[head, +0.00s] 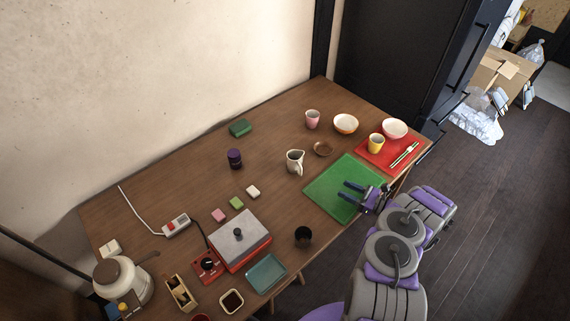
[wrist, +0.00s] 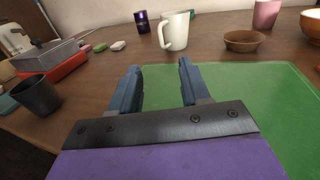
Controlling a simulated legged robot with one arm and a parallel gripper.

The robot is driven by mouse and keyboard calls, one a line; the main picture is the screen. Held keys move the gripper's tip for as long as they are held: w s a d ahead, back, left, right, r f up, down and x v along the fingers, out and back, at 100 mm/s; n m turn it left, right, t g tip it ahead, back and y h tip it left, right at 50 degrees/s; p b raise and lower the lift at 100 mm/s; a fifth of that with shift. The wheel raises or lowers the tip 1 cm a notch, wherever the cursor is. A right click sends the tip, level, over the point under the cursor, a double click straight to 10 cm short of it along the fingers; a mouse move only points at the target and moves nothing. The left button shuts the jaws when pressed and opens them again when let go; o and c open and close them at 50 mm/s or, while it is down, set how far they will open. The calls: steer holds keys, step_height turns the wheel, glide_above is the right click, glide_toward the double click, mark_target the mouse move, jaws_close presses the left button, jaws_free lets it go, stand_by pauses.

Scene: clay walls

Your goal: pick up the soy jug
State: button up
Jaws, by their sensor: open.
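The soy jug appears to be the cream-white jug (head: 295,161) standing upright near the middle of the wooden table, just left of the green mat. It also shows in the wrist view (wrist: 175,31), beyond the fingers and slightly right of the gap's middle, with its handle on the left side. My gripper (head: 343,190) is over the green mat, to the right and front of the jug. In the wrist view my gripper (wrist: 158,68) has its two blue-grey fingers apart with nothing between them. The jug is apart from the fingers.
The green mat (head: 330,206) lies under my gripper. A brown saucer-like dish (head: 322,149) and a pink cup (head: 312,119) stand beyond the jug. A dark purple canister (head: 235,158) is to its left. A black cup (head: 303,236) stands near the front edge.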

steer(key=shift+f, duration=0.35)
steer(key=shift+w+a, duration=0.2)
steer(key=shift+a, duration=0.1)
steer(key=b, duration=0.2)
glide_toward(296, 165)
steer(key=a+b, duration=0.1)
steer(key=w+a+b, duration=0.1)
steer(key=a, duration=0.1)
steer(key=shift+w+a+r, duration=0.1)
steer(key=shift+a, duration=0.15)
steer(key=shift+w+a+r, duration=0.1)
steer(key=shift+w+a, duration=0.2)
steer(key=shift+a, duration=0.2)
steer(key=shift+c, duration=0.3)
jaws_close()
